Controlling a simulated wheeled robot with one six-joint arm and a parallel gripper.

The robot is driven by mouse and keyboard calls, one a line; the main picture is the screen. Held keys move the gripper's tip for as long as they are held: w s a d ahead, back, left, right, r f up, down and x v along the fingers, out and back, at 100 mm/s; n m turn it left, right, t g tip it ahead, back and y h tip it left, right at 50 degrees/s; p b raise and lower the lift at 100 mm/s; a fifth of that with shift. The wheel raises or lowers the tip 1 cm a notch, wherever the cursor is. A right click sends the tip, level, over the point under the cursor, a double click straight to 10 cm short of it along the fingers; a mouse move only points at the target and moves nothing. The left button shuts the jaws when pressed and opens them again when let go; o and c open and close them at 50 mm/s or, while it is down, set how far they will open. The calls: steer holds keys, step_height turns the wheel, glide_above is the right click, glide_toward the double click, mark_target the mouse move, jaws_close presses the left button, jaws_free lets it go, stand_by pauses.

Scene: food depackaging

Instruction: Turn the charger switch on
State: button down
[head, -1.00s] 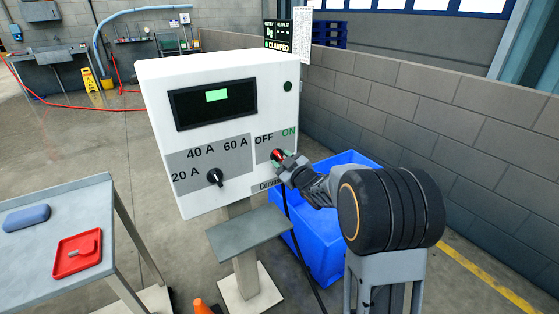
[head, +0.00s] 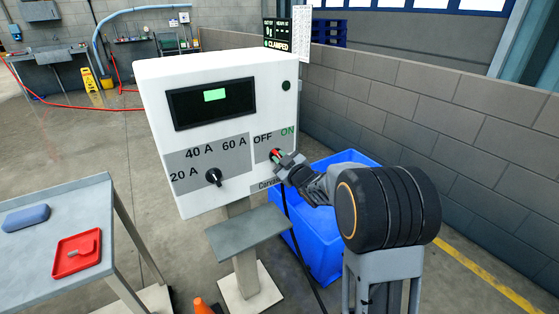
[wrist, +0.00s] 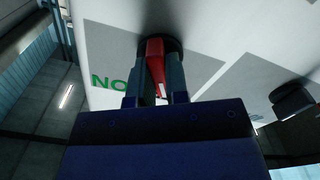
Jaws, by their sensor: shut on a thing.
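The charger (head: 152,85) is a white box on a post in the middle of the head view, with a lit green patch on its dark display. Its red switch (wrist: 154,50) shows between my gripper's fingers in the wrist view. In the head view the switch (head: 275,154) sits below the OFF and ON labels, partly hidden by my gripper (head: 281,159). The lever's exact angle is hard to tell. My gripper (wrist: 157,72) is shut on the switch, close to the panel. The ON label (wrist: 109,82) appears inverted at left. The round indicator (head: 287,86) looks dark.
A black current knob (head: 214,177) is on the panel's lower left. A blue bin (head: 325,250) stands behind my arm, beside a block wall (head: 440,120). A metal table (head: 60,260) with a red tray (head: 92,262) is at left. A shelf (head: 245,234) juts below the charger.

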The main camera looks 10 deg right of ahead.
steer(key=m, duration=0.4)
steer(key=m+p, duration=0.1)
steer(key=m, duration=0.2)
steer(key=m+p, duration=0.1)
steer(key=m, duration=0.3)
steer(key=shift+s+f+m, duration=0.1)
steer(key=shift+f+m, duration=0.2)
steer(key=shift+f, duration=0.05)
stand_by(0.7)
steer(key=c, duration=1.4)
jaws_free()
steer(key=shift+a, duration=0.15)
steer(key=shift+o, duration=1.4)
steer(key=shift+r, duration=0.2)
steer(key=shift+d, duration=0.2)
